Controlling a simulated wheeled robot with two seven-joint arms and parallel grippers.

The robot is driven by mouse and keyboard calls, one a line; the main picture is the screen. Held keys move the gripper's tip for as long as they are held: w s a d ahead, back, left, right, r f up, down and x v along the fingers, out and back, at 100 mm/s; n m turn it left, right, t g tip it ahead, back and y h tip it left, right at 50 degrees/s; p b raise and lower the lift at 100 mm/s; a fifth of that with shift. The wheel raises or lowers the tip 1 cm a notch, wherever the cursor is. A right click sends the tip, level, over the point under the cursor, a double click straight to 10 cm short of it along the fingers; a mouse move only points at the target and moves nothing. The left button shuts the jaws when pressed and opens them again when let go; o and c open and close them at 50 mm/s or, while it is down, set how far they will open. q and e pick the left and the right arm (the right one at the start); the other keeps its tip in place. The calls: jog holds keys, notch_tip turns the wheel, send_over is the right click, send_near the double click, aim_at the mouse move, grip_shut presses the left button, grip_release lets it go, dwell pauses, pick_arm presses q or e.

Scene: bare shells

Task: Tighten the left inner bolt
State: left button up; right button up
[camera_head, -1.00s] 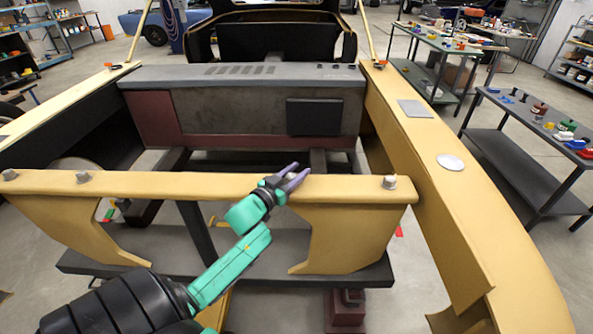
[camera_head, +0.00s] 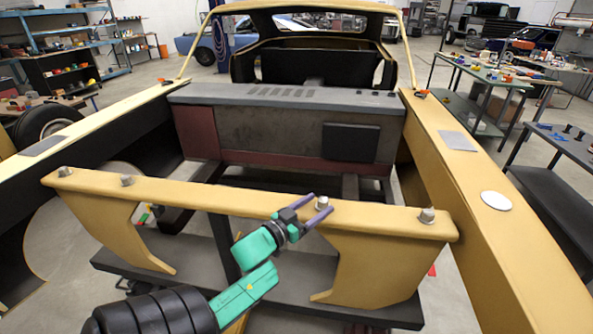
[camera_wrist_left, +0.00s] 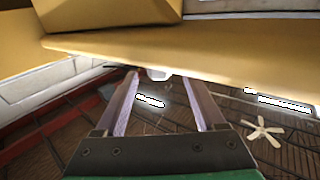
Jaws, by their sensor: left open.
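A tan crossbar (camera_head: 225,199) carries grey bolts along its top: a far-left one (camera_head: 65,172), a left inner bolt (camera_head: 127,181), another inner bolt (camera_head: 322,203) right of centre and a far-right one (camera_head: 427,215). My left gripper (camera_head: 317,206) is open at the bolt right of centre. Its purple fingers lie either side of that bolt in the head view; contact cannot be told. In the left wrist view, the open fingers (camera_wrist_left: 158,90) point at the tan bar (camera_wrist_left: 190,62), with a small pale piece (camera_wrist_left: 158,74) between them at its edge. My right gripper is not in view.
A tan side rail (camera_head: 470,165) runs along the right, and another rail (camera_head: 95,130) along the left. A grey firewall (camera_head: 265,125) stands behind the crossbar. Tables with parts (camera_head: 490,75) stand at the right. A dark lower beam (camera_head: 190,258) lies below the crossbar.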

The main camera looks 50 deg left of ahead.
pick_arm(q)
jog(key=s+b, duration=0.1)
jog(key=s, duration=0.7)
